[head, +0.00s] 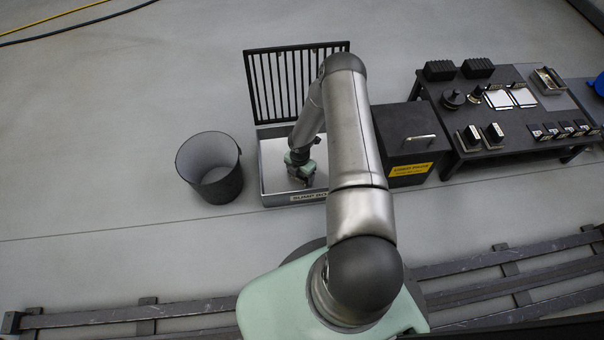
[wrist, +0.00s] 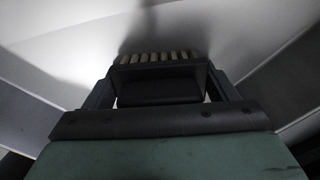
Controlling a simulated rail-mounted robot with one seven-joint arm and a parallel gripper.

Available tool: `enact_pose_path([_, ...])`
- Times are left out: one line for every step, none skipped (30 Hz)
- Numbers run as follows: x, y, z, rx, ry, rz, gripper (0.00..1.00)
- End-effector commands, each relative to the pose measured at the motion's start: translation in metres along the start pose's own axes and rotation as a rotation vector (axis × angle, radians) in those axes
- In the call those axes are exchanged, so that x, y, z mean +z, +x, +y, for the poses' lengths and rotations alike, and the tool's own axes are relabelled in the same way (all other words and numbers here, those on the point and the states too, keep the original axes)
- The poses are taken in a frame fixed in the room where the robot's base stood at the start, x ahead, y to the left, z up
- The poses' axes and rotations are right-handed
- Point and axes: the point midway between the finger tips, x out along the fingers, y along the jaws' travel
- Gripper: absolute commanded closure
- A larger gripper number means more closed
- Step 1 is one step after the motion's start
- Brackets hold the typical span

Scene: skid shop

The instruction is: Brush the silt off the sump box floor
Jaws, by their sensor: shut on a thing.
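The sump box (head: 271,168) is a shallow pale-floored box with a label on its front wall. Its black barred grate (head: 297,84) stands upright along the back edge. My gripper (head: 302,170) is down inside the box, and my arm hides the box's right part. In the wrist view my gripper (wrist: 160,95) is shut on a dark brush (wrist: 158,72) with a row of pale bristle tufts. The bristles point toward the pale box floor (wrist: 90,50). I cannot tell whether they touch it. Silt cannot be clearly made out; a dark shadow falls beyond the brush.
A dark open bin (head: 211,170) stands left of the box. A black cabinet (head: 405,140) with a handle and yellow label stands to the right. Beyond it a dark table (head: 520,125) holds several small parts and a metal tray (head: 547,82). Rails (head: 160,310) run along the front.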

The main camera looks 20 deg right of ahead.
Motion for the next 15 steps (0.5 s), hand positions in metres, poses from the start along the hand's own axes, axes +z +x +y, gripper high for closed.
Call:
enact_pose_path([-0.001, -0.003, 0.001, 0.000, -0.001, 0.000, 0.42])
enact_pose_path([-0.001, -0.006, 0.001, 0.000, -0.001, 0.000, 0.42])
enact_pose_path([0.000, -0.015, 0.002, 0.002, -0.002, -0.002, 0.42])
enact_pose_path([0.000, -0.024, 0.002, 0.002, -0.003, -0.003, 0.42])
enact_pose_path([-0.001, -0.030, 0.002, 0.001, -0.004, -0.002, 0.42])
enact_pose_path([-0.002, -0.031, 0.002, 0.000, -0.004, -0.001, 0.42])
enact_pose_path([-0.002, -0.033, 0.002, 0.000, -0.005, -0.001, 0.42])
enact_pose_path([-0.002, -0.036, 0.002, 0.000, -0.005, -0.001, 0.42])
enact_pose_path([-0.003, -0.040, 0.002, 0.000, -0.006, -0.001, 0.42])
enact_pose_path([-0.003, -0.042, 0.003, 0.000, -0.007, -0.001, 0.42])
enact_pose_path([-0.003, -0.045, 0.003, 0.000, -0.008, -0.001, 0.42])
enact_pose_path([-0.003, -0.049, 0.003, 0.000, -0.009, -0.001, 0.42])
enact_pose_path([-0.004, -0.051, 0.003, 0.000, -0.009, -0.001, 0.42])
enact_pose_path([-0.004, -0.054, 0.003, 0.000, -0.010, -0.001, 0.42])
enact_pose_path([-0.004, -0.058, 0.004, 0.000, -0.011, -0.001, 0.42])
